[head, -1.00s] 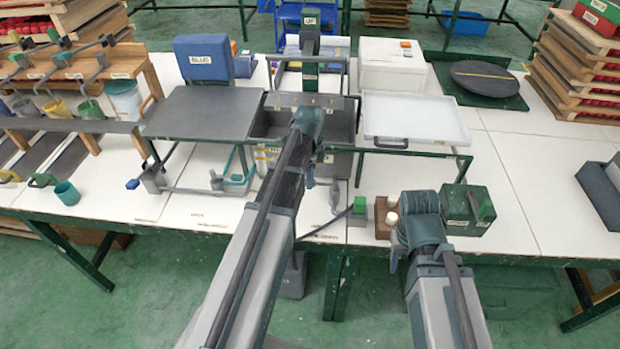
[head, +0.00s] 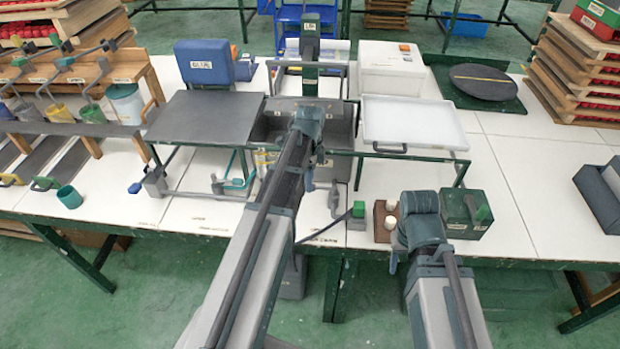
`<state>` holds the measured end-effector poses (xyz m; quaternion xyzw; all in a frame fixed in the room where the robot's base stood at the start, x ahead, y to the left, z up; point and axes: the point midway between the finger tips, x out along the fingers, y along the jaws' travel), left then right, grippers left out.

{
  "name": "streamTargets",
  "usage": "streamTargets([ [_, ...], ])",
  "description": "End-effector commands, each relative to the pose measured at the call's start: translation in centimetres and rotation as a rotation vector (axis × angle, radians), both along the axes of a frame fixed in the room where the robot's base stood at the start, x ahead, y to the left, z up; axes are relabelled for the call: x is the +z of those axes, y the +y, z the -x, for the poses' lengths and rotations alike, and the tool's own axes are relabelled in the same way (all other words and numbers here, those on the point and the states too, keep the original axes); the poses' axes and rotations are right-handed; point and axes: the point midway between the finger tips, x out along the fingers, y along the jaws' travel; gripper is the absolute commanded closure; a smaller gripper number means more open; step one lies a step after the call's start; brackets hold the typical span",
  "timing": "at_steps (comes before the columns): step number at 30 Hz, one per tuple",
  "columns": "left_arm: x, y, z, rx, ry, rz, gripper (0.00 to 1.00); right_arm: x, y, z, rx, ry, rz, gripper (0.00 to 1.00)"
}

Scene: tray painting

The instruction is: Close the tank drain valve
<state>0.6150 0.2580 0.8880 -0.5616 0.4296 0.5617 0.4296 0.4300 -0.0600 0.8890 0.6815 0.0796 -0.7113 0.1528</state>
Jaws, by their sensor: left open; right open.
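The grey tank (head: 340,122) stands in a dark green frame at the middle of the table. A small grey valve-like fitting (head: 334,198) sits below its front right; I cannot tell for sure that it is the drain valve, nor how its handle is set. My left gripper (head: 309,178) is open and empty, hanging in front of the tank, a little left of that fitting and apart from it in the picture. My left arm hides part of the tank front. My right gripper (head: 393,262) is open, low at the table's front edge, mostly hidden behind its own wrist.
A dark plate (head: 205,115) lies left of the tank and a white tray (head: 415,120) right of it. A green-topped block (head: 358,212), a brown block with white knobs (head: 383,232) and a green box (head: 468,214) crowd the front right. The right table surface is mostly clear.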

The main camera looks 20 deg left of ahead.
Motion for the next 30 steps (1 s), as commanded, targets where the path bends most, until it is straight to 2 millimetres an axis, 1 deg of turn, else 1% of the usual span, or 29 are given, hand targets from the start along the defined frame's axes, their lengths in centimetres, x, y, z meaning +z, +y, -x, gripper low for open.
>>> streamTargets([
  [1,1.2,0.0,0.0,0.000,0.000,0.000,0.45,1.2,0.0,0.0,0.000,0.000,0.000,0.50],
  [18,9.9,0.0,0.0,0.000,0.000,0.000,0.45,9.9,0.0,0.0,0.000,0.000,0.000,0.50],
  [21,11.2,0.0,0.0,0.000,-0.001,0.000,0.45,11.2,0.0,0.0,0.001,0.000,0.000,0.50],
  [25,12.1,0.0,0.0,-0.001,-0.001,0.000,0.45,12.1,0.0,0.0,0.001,0.000,0.000,0.50],
  [30,12.2,0.0,0.0,0.000,-0.001,0.000,0.45,12.2,0.0,0.0,0.002,0.000,0.000,0.50],
])
